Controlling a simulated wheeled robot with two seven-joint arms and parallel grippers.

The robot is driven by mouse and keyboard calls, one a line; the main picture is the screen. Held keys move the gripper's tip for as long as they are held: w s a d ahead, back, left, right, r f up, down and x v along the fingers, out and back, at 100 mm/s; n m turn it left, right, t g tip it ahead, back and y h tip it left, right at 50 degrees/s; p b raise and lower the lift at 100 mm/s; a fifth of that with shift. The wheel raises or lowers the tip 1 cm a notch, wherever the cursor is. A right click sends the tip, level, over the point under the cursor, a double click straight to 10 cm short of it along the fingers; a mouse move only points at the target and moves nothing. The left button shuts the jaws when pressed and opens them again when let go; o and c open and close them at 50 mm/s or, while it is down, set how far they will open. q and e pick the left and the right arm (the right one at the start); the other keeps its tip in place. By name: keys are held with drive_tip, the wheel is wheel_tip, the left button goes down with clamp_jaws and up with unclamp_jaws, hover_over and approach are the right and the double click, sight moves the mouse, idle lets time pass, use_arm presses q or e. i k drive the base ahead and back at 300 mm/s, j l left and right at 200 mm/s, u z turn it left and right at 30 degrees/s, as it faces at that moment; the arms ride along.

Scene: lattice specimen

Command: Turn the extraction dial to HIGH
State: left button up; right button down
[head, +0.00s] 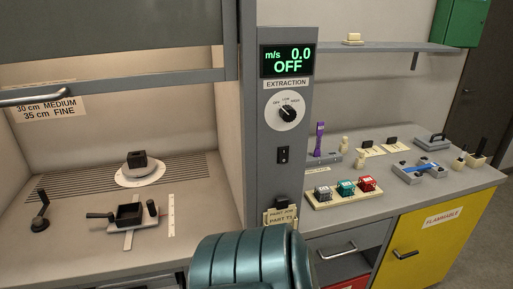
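The extraction dial (287,112) is a black knob on a round white plate, on the grey post right of the fume hood. Small labels sit around its top; they look like OFF, LOW and HIGH but are tiny. The knob looks tilted toward the upper left. The display (287,61) above it reads 0.0 m/s and OFF in green. Below the display is an EXTRACTION label (286,84). Neither gripper is in view. A teal rounded part of my own body fills the bottom middle, below the dial and apart from it.
A black switch (283,155) and a PRINT JOB card (280,216) are lower on the post. The raised hood sash (110,45) with its handle is on the left. The right bench (420,203) holds coloured blocks and tools, above a yellow cabinet (428,240). The space before the dial is clear.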

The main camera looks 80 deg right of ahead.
sight(287, 114)
drive_tip(key=z, duration=0.45)
drive_tip(key=l+z, duration=0.1)
drive_tip(key=z, duration=0.4)
drive_tip(key=l+z, duration=0.1)
drive_tip(key=z, duration=1.3)
drive_tip(key=i+z, duration=0.1)
drive_tip(key=z, duration=0.4)
